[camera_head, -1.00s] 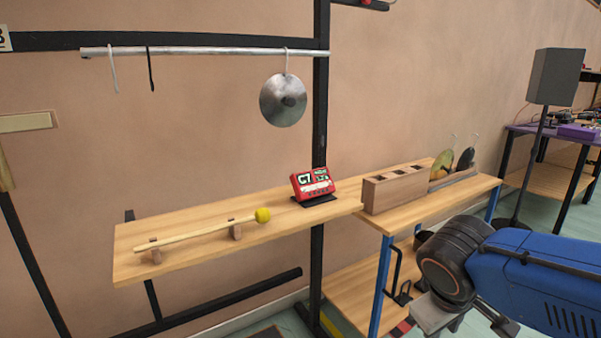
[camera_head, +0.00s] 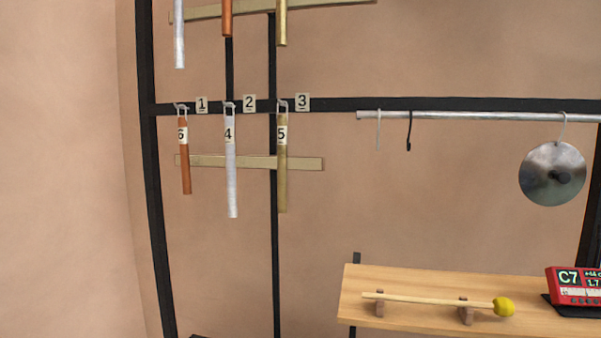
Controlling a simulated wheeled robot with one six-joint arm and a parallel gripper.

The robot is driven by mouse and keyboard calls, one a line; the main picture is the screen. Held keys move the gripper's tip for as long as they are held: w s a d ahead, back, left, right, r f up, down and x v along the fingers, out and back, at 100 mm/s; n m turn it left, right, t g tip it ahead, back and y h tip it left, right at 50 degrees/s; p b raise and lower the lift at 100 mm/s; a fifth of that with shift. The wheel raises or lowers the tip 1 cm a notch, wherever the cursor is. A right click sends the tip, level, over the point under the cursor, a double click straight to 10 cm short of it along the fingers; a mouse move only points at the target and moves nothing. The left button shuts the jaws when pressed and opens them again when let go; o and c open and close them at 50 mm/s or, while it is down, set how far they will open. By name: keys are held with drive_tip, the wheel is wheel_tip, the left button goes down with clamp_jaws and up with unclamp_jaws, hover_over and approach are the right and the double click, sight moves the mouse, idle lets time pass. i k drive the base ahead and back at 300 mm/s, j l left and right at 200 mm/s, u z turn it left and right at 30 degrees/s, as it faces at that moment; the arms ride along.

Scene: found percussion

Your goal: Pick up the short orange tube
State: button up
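A short orange tube (camera_head: 185,160) with a tag reading 6 hangs from a hook on the black rail, at the left of the lower row. To its right hang a longer silver tube (camera_head: 231,170) tagged 4 and a brass tube (camera_head: 282,165) tagged 5. Another orange tube (camera_head: 227,18) hangs in the upper row, cut off by the top edge, so its full length is hidden. My gripper is not in the current view.
A wooden shelf (camera_head: 420,279) at lower right holds a yellow-headed mallet (camera_head: 504,307) on two small supports and a red tuner (camera_head: 574,286). A metal lid (camera_head: 552,174) hangs from a silver bar (camera_head: 470,116). A wooden slat (camera_head: 308,163) runs behind the lower tubes.

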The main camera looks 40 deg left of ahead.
sight(183, 136)
drive_tip(key=i+u, duration=0.1)
drive_tip(key=u, duration=0.85)
drive_tip(key=k+u, duration=0.1)
drive_tip(key=u, duration=1.15)
